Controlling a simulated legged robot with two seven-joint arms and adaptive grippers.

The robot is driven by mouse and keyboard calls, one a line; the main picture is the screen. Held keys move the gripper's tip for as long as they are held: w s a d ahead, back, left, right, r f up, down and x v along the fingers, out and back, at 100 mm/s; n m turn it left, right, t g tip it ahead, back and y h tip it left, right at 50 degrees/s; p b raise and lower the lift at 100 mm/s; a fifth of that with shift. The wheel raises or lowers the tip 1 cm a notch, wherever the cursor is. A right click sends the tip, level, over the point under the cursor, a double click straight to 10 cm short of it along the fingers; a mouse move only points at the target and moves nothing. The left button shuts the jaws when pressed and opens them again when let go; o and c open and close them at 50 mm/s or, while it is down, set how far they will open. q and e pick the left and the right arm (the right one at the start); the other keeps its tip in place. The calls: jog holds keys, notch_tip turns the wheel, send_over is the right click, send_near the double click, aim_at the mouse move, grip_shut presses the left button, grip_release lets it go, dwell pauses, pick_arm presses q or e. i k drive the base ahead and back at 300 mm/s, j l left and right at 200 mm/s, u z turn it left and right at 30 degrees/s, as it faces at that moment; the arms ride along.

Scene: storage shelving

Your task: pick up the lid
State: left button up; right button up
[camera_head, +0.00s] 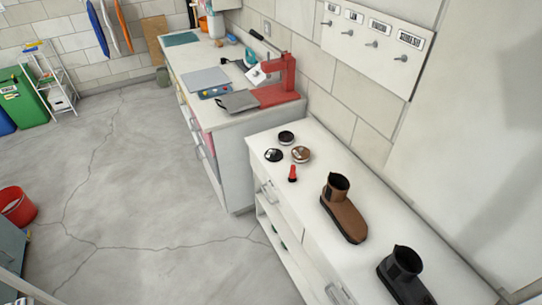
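Several small round items stand at the far end of the white cabinet top (345,245). A flat black disc with pale marks, which looks like a lid (273,155), lies near the left edge. A dark round tin (286,137) is behind it, and a brown-topped round tin (301,154) with a pale rim is to its right. I cannot tell for certain which pieces are lids. A small red and black brush-like item (292,173) lies just in front of them. Neither of my grippers is in view, and nothing touches these items.
A brown boot (343,208) and a black boot (404,277) stand on the same top, nearer me. Beyond is a higher workbench (235,124) with a red press (281,82). A wall hook panel (376,40) hangs above. The floor left is open; a red bucket (17,205) stands there.

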aim_at(273, 155)
jog(key=z, duration=0.55)
jog(key=i+j+z, duration=0.15)
jog(key=j+z, duration=0.15)
jog(key=z, duration=0.15)
jog(key=j+z, duration=0.4)
jog(key=i+j+z, duration=0.1)
jog(key=j+z, duration=0.6)
jog(key=z, duration=0.2)
